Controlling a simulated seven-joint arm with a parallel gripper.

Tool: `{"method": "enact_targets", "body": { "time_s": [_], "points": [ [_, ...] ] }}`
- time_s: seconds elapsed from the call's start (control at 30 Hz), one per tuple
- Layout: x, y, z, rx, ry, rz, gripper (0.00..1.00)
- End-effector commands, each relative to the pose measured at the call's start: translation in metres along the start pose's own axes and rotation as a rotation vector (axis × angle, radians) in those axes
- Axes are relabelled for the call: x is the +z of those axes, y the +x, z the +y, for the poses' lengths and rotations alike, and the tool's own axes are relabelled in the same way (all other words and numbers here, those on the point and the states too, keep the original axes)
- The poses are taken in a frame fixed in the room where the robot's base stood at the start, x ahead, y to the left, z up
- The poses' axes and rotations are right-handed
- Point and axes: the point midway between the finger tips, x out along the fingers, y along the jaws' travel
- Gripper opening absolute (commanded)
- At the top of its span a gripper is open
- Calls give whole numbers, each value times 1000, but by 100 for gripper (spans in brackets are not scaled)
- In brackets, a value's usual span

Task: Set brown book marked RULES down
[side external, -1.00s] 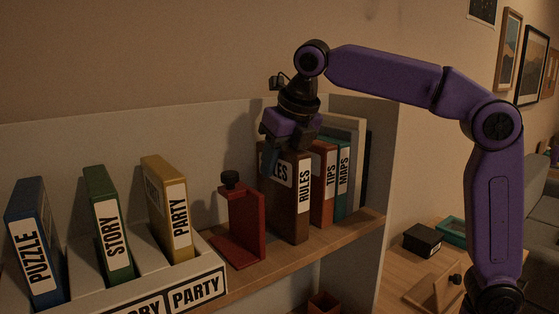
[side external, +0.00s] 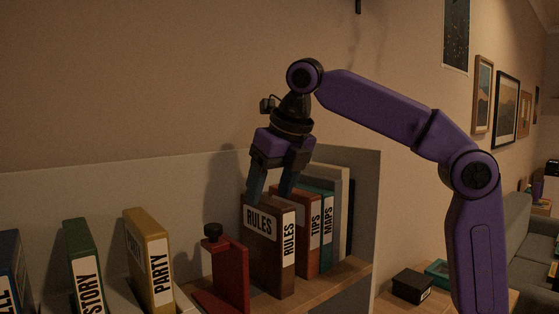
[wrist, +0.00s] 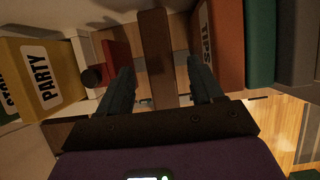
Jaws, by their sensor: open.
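The brown book marked RULES (side external: 268,252) stands upright on the wooden shelf, between the red bookend and the orange TIPS book. In the wrist view the brown book (wrist: 155,55) shows as a narrow strip between my spread fingers. My gripper (side external: 270,196) is open just above the book's top, its fingers pointing down; it also shows in the wrist view (wrist: 160,75). The fingers look apart from the book's sides in the wrist view. The book's far side is hidden.
The red bookend (side external: 229,272) with a black knob stands left of the book. The TIPS book (side external: 309,245) and teal MAPS book (side external: 327,225) stand to the right, with grey books behind. A yellow PARTY box (side external: 150,262) and green STORY box (side external: 84,270) stand farther left.

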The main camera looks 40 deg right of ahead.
Motion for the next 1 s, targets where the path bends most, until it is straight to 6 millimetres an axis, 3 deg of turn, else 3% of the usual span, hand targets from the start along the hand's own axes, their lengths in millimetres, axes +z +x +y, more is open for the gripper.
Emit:
{"method": "enact_targets", "body": {
  "time_s": [0.2,0.43,1.0],
  "points": [
    [0,-34,0,2,0,-2,66],
    [1,-54,0,0,0,-1,66],
    [0,-62,0,-1,0,1,66]
  ]
}}
